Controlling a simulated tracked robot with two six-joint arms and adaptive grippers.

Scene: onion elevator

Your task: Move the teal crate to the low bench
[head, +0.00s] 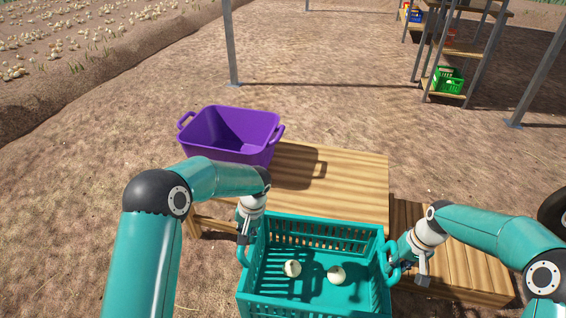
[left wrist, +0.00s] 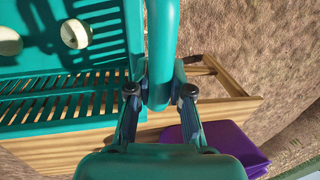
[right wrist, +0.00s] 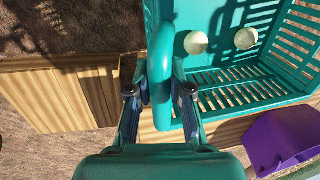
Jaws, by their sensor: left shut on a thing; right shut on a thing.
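The teal crate (head: 315,228) is held between my two arms at the near edge of the higher wooden bench (head: 350,170). Two pale onions lie inside it, one at the left (head: 292,268) and one at the right (head: 336,274). My left gripper (head: 243,238) is shut on the crate's left handle, which shows between the fingers in the left wrist view (left wrist: 160,95). My right gripper (head: 393,266) is shut on the right handle, also seen in the right wrist view (right wrist: 160,95). The low bench (head: 450,262) stands at the right, partly hidden by my right arm.
A purple tub (head: 232,135) sits at the left end of the higher bench. A shelf rack with a green crate (head: 447,80) stands far right. Metal posts (head: 231,45) rise behind. A dark wheel (head: 553,212) shows at the right edge.

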